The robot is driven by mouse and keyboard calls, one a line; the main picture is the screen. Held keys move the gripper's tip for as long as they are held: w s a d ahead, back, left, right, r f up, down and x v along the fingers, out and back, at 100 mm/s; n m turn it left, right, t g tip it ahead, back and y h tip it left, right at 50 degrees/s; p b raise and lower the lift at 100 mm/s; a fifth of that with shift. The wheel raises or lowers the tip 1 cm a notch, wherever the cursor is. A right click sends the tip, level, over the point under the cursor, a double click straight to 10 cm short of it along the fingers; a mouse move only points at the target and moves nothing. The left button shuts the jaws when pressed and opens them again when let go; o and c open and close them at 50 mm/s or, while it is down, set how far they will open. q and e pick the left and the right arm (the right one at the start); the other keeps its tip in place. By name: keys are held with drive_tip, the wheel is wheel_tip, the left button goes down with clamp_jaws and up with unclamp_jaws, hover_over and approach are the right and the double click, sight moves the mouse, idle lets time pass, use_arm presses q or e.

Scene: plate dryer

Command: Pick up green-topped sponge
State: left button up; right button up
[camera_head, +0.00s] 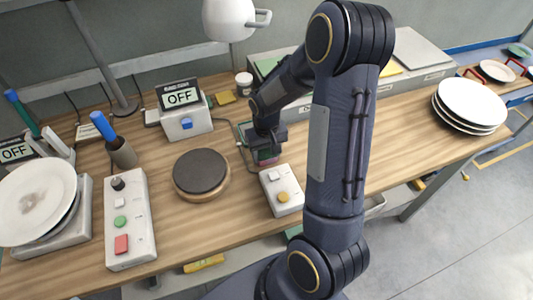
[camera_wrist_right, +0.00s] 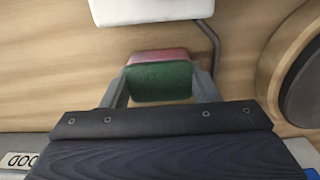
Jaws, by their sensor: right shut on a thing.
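The green-topped sponge (camera_wrist_right: 160,82) shows in the right wrist view with a dark green face and a pinkish-red side. It sits between the two fingers of my right gripper (camera_wrist_right: 160,92), which is shut on it. In the head view my right gripper (camera_head: 266,150) points down at the wood table, and the sponge (camera_head: 266,156) shows partly below it. I cannot tell whether the sponge touches the table. My left gripper is not in view.
A white button box (camera_head: 281,190) stands close in front of the right gripper. A dark round hotplate (camera_head: 201,171) is to its left. An OFF display box (camera_head: 185,118) stands behind. Stacked plates (camera_head: 470,103) are at the right, dirty plates (camera_head: 36,201) at the left.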

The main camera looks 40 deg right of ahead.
drive_tip(key=shift+r, duration=0.45)
drive_tip(key=s+a+r+b, duration=0.2)
drive_tip(key=s+a+r, duration=0.5)
drive_tip(key=a+r, duration=0.4)
drive_tip(key=shift+s+a+r, duration=0.35)
drive_tip(key=shift+s+r, duration=0.05)
drive_tip(key=o, duration=0.4)
drive_tip(key=c, duration=0.3)
